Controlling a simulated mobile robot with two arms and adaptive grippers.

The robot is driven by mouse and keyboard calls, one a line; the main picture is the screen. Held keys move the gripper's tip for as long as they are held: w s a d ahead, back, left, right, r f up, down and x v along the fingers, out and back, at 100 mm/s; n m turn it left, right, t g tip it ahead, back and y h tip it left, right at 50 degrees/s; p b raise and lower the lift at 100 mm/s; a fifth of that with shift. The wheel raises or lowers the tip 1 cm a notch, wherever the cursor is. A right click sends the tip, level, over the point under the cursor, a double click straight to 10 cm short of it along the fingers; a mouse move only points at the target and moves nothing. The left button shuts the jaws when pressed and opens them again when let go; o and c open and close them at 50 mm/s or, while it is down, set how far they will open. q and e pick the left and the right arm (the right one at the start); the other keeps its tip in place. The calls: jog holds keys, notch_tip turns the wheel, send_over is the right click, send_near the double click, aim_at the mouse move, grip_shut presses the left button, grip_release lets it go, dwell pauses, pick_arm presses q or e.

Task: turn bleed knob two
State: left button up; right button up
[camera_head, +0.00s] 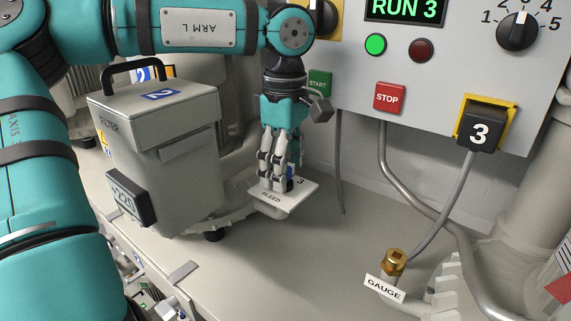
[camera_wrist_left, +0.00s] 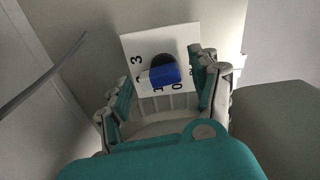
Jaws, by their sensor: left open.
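The bleed knob is a blue bar on a dark round base; it shows in the left wrist view (camera_wrist_left: 164,76) on a white plate (camera_wrist_left: 138,45) with numbers around it. A 3, a 1 and a 0 can be read; other marks are partly hidden, and I cannot tell exactly where the bar points. In the head view the plate (camera_head: 272,205) reads BLEED and sits beside the filter box (camera_head: 160,140) labelled 2. My left gripper (camera_head: 275,183) points down over the plate. Its fingers are open on either side of the knob, with no clear grip. My right gripper is not in view.
A control panel (camera_head: 345,65) stands behind, with a red STOP button (camera_head: 389,98), a green START button (camera_head: 319,83) and a black dial (camera_head: 517,32). A brass GAUGE fitting (camera_head: 395,262) stands at front right. The bench between plate and gauge is clear.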

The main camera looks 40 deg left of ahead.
pick_arm(q)
notch_tip(320, 180, up, 12)
dwell(0.5)
dwell(0.5)
